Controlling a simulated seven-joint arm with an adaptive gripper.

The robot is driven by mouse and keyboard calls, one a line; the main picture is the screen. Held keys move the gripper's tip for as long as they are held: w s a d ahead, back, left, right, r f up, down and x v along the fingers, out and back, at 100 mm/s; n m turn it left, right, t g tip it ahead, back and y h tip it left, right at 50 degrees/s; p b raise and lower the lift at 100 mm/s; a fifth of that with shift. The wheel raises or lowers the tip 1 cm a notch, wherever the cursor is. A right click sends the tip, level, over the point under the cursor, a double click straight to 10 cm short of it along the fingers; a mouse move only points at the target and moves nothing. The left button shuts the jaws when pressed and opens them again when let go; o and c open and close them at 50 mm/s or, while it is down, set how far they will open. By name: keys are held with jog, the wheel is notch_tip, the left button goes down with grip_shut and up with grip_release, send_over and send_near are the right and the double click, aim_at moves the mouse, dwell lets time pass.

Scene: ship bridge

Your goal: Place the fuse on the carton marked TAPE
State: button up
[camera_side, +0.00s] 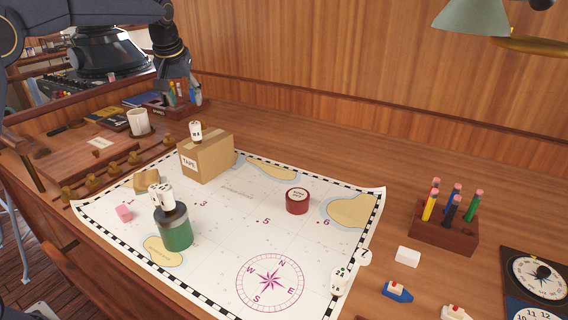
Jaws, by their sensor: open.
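The carton marked TAPE (213,160) is a brown box standing on the chart, its label on the left face. A small white fuse (195,131) with dark markings stands upright on the carton's top, near its left edge. My gripper (172,88) is up and to the left of the carton in the picture, open and apart from the fuse. Its fingertips are hard to make out against the pen holder behind. Another (339,281) is at the chart's lower right edge.
A red round tin (297,201), pink eraser (124,214) and small tan block (147,181) lie on the chart (232,235). A pen block (443,232) and toy boats (397,291) are at right. A white mug (138,122) stands at left. The chart's middle is clear.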

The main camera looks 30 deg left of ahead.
jog(key=s+d+r+m, duration=0.1)
jog(key=s+d, duration=0.2)
jog(key=s, duration=0.3)
jog(key=s+d+r+m+t+h, duration=0.1)
jog(key=s+d+r, duration=0.1)
jog(key=s, duration=0.3)
jog(key=s+d+r+m, duration=0.1)
jog(key=s+d, duration=0.2)
jog(key=s, duration=0.3)
jog(key=s+d+f+m, duration=0.1)
jog(key=s+f, duration=0.3)
jog(key=s, duration=0.4)
jog(key=s+d+f+m+h, duration=0.1)
jog(key=s+d+f+m, duration=0.1)
jog(key=s, duration=0.5)
jog(key=shift+s+d+f+m+t, duration=0.3)
jog(key=shift+s+d+f+t, duration=0.1)
jog(key=shift+d+f, duration=0.4)
jog(key=shift+o, duration=0.3)
